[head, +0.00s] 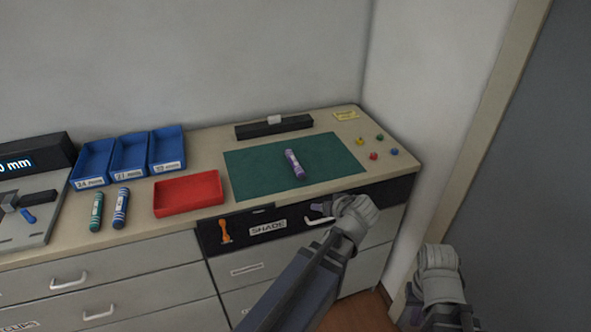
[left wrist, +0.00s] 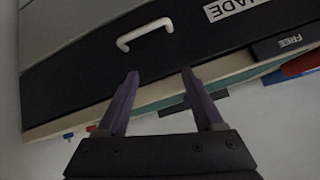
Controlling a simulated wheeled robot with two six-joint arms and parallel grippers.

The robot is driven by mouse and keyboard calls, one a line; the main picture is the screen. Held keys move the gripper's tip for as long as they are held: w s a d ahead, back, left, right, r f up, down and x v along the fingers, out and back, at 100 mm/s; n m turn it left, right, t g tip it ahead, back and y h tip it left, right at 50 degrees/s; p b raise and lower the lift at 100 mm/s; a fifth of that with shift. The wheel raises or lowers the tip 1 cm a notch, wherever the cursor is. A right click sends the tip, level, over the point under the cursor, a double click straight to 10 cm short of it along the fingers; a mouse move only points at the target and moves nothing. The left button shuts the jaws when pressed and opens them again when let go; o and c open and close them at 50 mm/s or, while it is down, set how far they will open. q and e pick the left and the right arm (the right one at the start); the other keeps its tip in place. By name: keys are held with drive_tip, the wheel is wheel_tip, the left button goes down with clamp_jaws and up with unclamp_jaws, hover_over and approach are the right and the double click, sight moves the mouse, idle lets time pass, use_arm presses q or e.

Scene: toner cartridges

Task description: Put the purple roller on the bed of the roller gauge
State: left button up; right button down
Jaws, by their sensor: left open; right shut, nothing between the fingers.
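The purple roller (head: 295,164), with pale bands, lies on the green mat (head: 250,180). The roller gauge (head: 30,225), a grey device with a dark display reading in mm, stands at the far left, cut off by the picture edge; its bed looks empty of rollers. My left gripper (head: 320,207) is in front of the drawer below the mat, apart from the roller. In the left wrist view its two fingers (left wrist: 158,100) are spread with nothing between them. My right gripper (head: 411,312) is low at the right, off the counter, shut and empty; its fingertips show poorly.
A teal roller (head: 97,211) and a blue striped roller (head: 121,208) lie beside the gauge. Blue labelled bins (head: 130,155), a red tray (head: 188,193) and a black bar (head: 273,127) stand on the counter. Small coloured balls (head: 373,156) sit at right. Drawer handles (head: 320,222) protrude in front.

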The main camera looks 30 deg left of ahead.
sight(300, 170)
use_arm(q)
drive_tip(key=w+a+r+n+t+y, duration=0.1)
drive_tip(key=a+r, duration=0.1)
drive_tip(key=a, duration=0.1)
drive_tip(key=w+a+r+n+t+y, duration=0.1)
drive_tip(key=a+r, duration=0.1)
drive_tip(key=w+a+r+n+t, duration=0.1)
drive_tip(key=w+a, duration=0.1)
drive_tip(key=a, duration=0.1)
drive_tip(key=shift+a+r+y, duration=0.3)
drive_tip(key=shift+r+y, duration=0.1)
drive_tip(key=shift+b+x, duration=1.75)
drive_tip(key=shift+x, duration=2.2)
drive_tip(key=shift+s+d, duration=0.1)
drive_tip(key=shift+s, duration=0.05)
drive_tip(key=shift+c, duration=0.5)
clamp_jaws()
